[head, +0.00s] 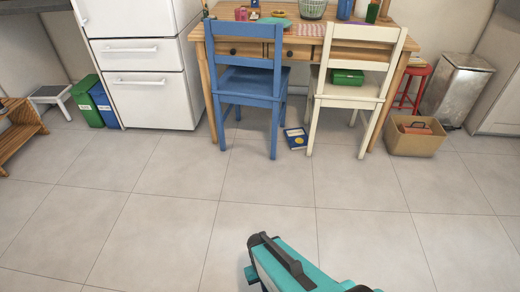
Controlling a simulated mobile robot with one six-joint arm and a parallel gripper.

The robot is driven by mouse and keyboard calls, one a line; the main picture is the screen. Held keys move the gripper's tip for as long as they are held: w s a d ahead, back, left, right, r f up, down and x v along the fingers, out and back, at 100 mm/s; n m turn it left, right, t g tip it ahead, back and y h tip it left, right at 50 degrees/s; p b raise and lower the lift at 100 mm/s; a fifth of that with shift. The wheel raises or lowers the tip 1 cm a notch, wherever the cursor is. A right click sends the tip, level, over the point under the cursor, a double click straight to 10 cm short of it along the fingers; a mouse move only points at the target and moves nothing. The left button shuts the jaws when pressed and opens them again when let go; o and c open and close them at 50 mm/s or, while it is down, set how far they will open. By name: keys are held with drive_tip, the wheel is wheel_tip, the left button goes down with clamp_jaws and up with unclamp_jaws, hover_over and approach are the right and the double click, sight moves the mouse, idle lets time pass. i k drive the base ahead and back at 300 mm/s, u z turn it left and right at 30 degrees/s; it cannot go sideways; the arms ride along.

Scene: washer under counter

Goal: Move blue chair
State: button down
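The blue chair (247,86) stands upright at the left front of the wooden table (202,66), its back towards me and its seat partly under the table. It is next to a white chair (350,93), with a gap between them. Part of my arm, teal and black, shows at the bottom centre of the head view, well short of the chair and apart from it. My gripper's fingers cannot be made out, so I cannot see whether it is open or shut.
A blue book (296,138) lies on the floor between the chairs. A white fridge (150,75) stands left, with green (87,101) and blue (104,105) bins. A cardboard box (415,139), red stool (412,88) and metal bin (458,88) are right. The tiled floor (170,215) in front is clear.

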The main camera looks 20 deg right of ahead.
sight(261, 83)
drive_tip(key=u, duration=0.45)
drive_tip(key=i, duration=0.95)
drive_tip(key=u, duration=0.05)
drive_tip(key=k, duration=0.9)
drive_tip(key=z, duration=0.15)
drive_tip(key=i, duration=0.6)
drive_tip(key=u, duration=0.05)
